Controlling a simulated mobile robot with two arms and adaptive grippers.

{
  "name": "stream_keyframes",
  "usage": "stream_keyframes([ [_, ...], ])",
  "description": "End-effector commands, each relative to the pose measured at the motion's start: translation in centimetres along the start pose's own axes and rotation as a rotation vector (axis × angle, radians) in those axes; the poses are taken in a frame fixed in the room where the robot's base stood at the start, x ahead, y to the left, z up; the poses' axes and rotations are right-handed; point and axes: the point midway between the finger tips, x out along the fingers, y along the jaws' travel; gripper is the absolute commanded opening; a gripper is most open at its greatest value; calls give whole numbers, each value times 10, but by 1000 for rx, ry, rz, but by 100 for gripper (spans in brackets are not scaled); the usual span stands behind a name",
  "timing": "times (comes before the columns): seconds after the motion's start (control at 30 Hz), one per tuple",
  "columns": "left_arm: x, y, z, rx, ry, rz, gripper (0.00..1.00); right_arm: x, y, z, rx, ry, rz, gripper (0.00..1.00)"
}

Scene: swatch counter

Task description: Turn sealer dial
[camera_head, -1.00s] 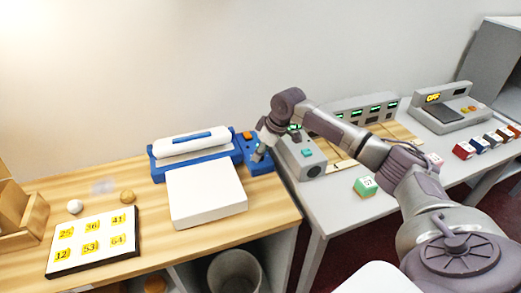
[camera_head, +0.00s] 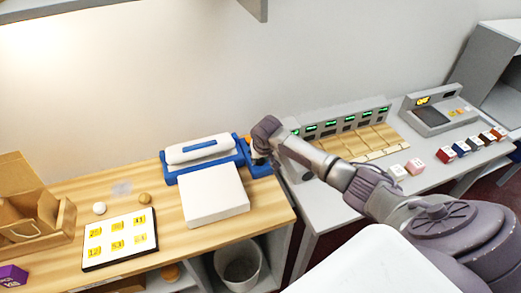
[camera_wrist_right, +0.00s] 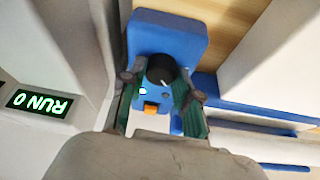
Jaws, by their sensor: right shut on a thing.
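The sealer (camera_head: 166,176) is a blue and white machine on the wooden counter, with a white slab in front of it. Its blue control panel (camera_head: 258,170) is on its right side, partly hidden by my arm. My right gripper (camera_head: 259,157) is at this panel. In the right wrist view the black dial (camera_wrist_right: 160,68) with a white pointer mark sits on the blue panel. My right gripper's fingers (camera_wrist_right: 163,87) are on either side of the dial and shut on it. An orange button (camera_wrist_right: 151,108) and a lit indicator are nearby. My left gripper is not in view.
A white card with yellow numbered labels (camera_head: 120,263) and two small balls lie left of the sealer. A grey machine with green displays (camera_head: 349,115) stands close on the right; one display reads RUN 0 in the wrist view. Several coloured cubes line the grey table.

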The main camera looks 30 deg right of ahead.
Motion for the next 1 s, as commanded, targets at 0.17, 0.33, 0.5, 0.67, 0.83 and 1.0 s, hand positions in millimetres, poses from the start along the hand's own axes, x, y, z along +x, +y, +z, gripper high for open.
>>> stream_keyframes([
  [0.17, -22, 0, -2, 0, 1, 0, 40, -4, -3, -1, 159, -3, 62, 0],
  [0.33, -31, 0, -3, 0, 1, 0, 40, -2, -4, -1, 302, -3, 122, 0],
  [0.5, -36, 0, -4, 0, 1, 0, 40, -1, -4, -1, 426, -2, 174, 0],
  [0.67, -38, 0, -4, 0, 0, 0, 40, 0, -4, -1, 518, -1, 212, 0],
  [0.83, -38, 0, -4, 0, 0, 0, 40, 0, -3, -2, 583, 0, 240, 0],
  [1.0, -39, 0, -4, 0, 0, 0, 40, 0, -3, -2, 618, 1, 255, 0],
])
